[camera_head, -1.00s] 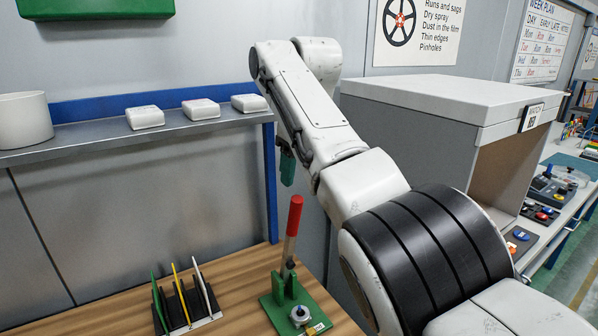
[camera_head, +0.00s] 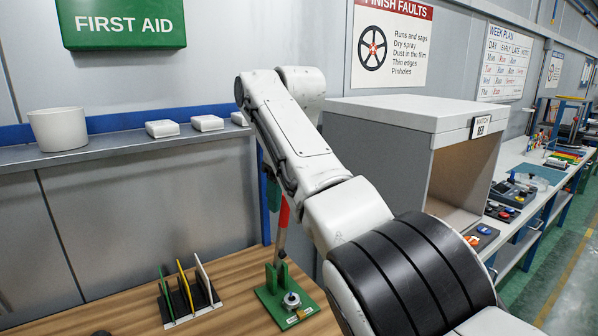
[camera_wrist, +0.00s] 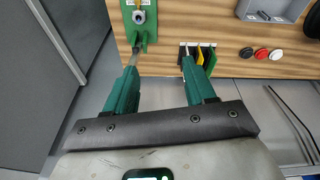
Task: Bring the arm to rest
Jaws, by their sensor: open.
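My gripper (camera_wrist: 160,75) shows in the wrist view with its two green fingers spread apart and nothing between them. It is above the area in front of the wooden bench (camera_wrist: 165,65). Beyond the left fingertip is a green stand (camera_wrist: 150,25), and beyond the right one is a small rack of coloured cards (camera_wrist: 208,58). In the head view my white arm is raised and bent, and only a bit of a green finger shows behind it.
The card rack (camera_head: 188,300) stands on the bench (camera_head: 110,318) left of the stand. A metal shelf (camera_head: 110,145) holds a white pot (camera_head: 58,130) and several white boxes. A grey booth (camera_head: 390,150) stands right of my arm. Round pieces (camera_wrist: 261,54) lie on the bench.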

